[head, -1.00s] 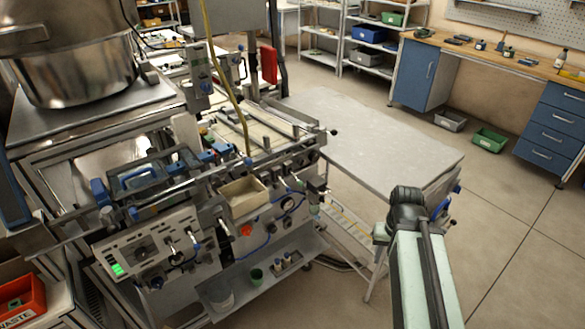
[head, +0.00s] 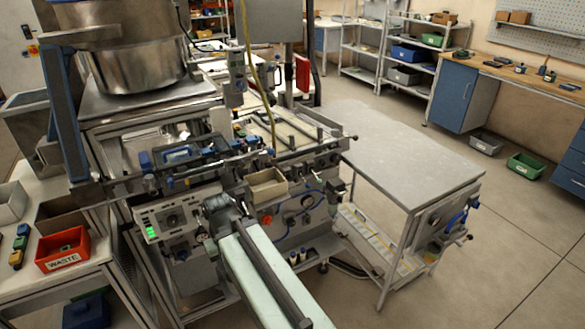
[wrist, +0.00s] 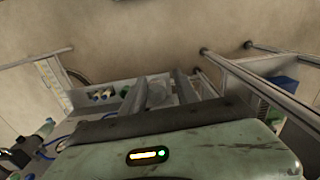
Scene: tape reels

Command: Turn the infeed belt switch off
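The control panel (head: 147,215) is on the front left of the machine in the head view, with a dark dial and a lit green indicator (head: 152,233). The panel's right part is hidden behind my arm. I cannot read its labels, so I cannot tell which control is the infeed belt switch. My arm reaches from the bottom of the head view to the panel's right side, and its end covers my gripper there. In the wrist view my gripper (wrist: 158,85) shows two dark fingers apart with nothing held between them. The panel does not show in the wrist view.
A beige bin (head: 268,187) sits on the machine front above my arm. A red waste bin (head: 62,250) stands on a side table at the left. A grey table (head: 400,150) stands to the right of the machine.

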